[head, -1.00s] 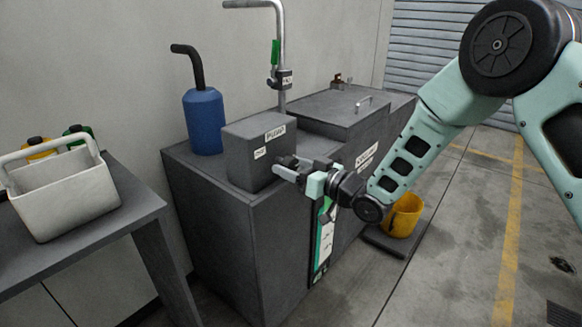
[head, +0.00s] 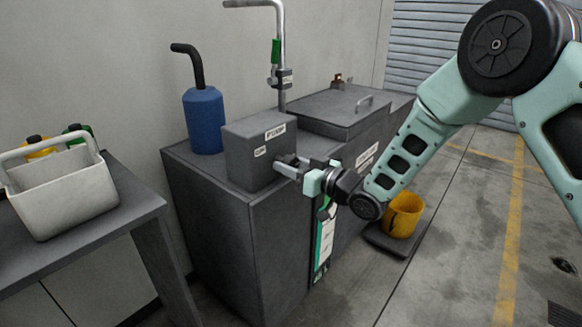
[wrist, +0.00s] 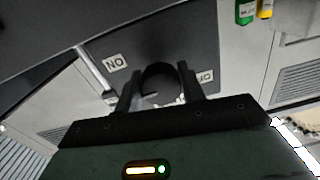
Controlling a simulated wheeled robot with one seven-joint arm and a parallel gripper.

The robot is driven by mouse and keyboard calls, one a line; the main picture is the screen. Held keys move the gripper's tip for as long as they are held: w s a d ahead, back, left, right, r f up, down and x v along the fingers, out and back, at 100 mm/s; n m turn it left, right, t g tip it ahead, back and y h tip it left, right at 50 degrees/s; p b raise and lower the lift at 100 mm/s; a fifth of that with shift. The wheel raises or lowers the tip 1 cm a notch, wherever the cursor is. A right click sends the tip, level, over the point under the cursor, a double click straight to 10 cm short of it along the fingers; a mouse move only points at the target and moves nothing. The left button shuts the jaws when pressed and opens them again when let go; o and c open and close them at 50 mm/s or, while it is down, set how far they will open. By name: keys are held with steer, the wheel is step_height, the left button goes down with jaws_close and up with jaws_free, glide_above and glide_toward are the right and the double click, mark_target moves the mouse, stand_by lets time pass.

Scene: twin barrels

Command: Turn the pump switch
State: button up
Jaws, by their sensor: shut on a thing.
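The pump box (head: 245,152) is a dark grey block with a white PUMP label (head: 275,132), standing on the grey cabinet. My gripper (head: 287,163) is at its front face, shut on the switch. In the wrist view, the dark round switch knob (wrist: 160,78) sits between the two fingers of my gripper (wrist: 160,90). An ON label (wrist: 116,62) shows left of the knob and an OFF label (wrist: 205,77) right of it, both upside down and tilted. The knob's lower part is hidden, and I cannot tell its pointing direction.
A blue can (head: 204,120) with a black spout stands behind the box. A metal pipe (head: 281,50) rises beside it. A white carrier (head: 65,195) is on the side table at left.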

steer(key=n+b, duration=0.2)
steer(key=n, duration=0.1)
steer(key=n+b, duration=0.1)
steer(key=b, duration=0.1)
steer(key=shift+f+n, duration=0.25)
steer(key=shift+n, duration=0.15)
steer(key=n+b, duration=0.8)
steer(key=b, duration=0.1)
steer(key=shift+n, duration=0.4)
steer(key=n+b, duration=0.1)
steer(key=b, duration=0.1)
steer(key=n+b, duration=0.2)
steer(key=shift+d+r+h, duration=0.1)
steer(key=shift+r+h, duration=0.1)
steer(key=shift+h, duration=0.1)
steer(key=shift+n, duration=0.3)
steer(key=o, duration=1)
steer(key=shift+c, duration=0.2)
steer(key=shift+r, duration=0.1)
steer(key=p+v, duration=0.3)
steer(key=v, duration=1.4)
steer(key=shift+d, duration=0.15)
